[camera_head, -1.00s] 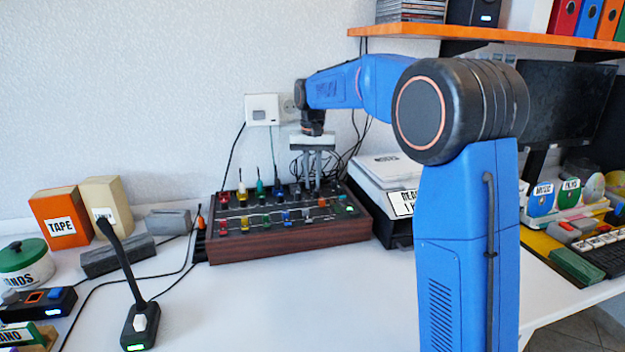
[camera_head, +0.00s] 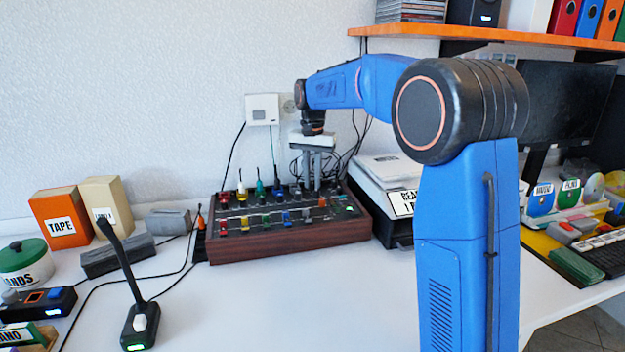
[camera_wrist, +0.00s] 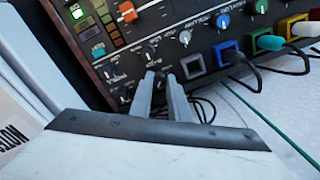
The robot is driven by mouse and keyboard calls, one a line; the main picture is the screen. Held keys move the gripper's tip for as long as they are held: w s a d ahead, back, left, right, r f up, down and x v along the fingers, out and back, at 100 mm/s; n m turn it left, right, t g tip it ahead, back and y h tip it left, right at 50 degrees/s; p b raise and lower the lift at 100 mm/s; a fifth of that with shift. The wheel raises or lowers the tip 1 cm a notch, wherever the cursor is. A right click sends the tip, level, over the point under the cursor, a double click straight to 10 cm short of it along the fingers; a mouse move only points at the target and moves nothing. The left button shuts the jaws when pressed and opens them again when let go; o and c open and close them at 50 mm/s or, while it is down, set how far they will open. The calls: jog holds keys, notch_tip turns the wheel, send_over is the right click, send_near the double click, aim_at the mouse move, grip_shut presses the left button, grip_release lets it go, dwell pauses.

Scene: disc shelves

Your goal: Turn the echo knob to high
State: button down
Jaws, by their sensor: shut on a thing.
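The mixer (camera_head: 290,243) is a dark panel with a brown wooden case, several small knobs and coloured plugs, standing on the desk against the wall. My gripper (camera_head: 315,188) points down at its back right part. In the wrist view, my gripper (camera_wrist: 165,76) has its two grey fingers close together over the panel (camera_wrist: 120,62), shut on a small knob mostly hidden between the fingertips. Other small dark knobs with pale caps sit close by, such as one grey-capped knob (camera_wrist: 184,37). The lettering is too small to read, so I cannot tell which is the echo knob or its setting.
A white device with a labelled front (camera_head: 405,203) stands right of the mixer. A black microphone (camera_head: 140,320) stands at front left. The desk in front of the mixer is clear.

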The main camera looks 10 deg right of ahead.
jog(key=c, duration=1.7)
grip_release()
jog(key=shift+r, duration=0.1)
jog(key=shift+o, duration=0.2)
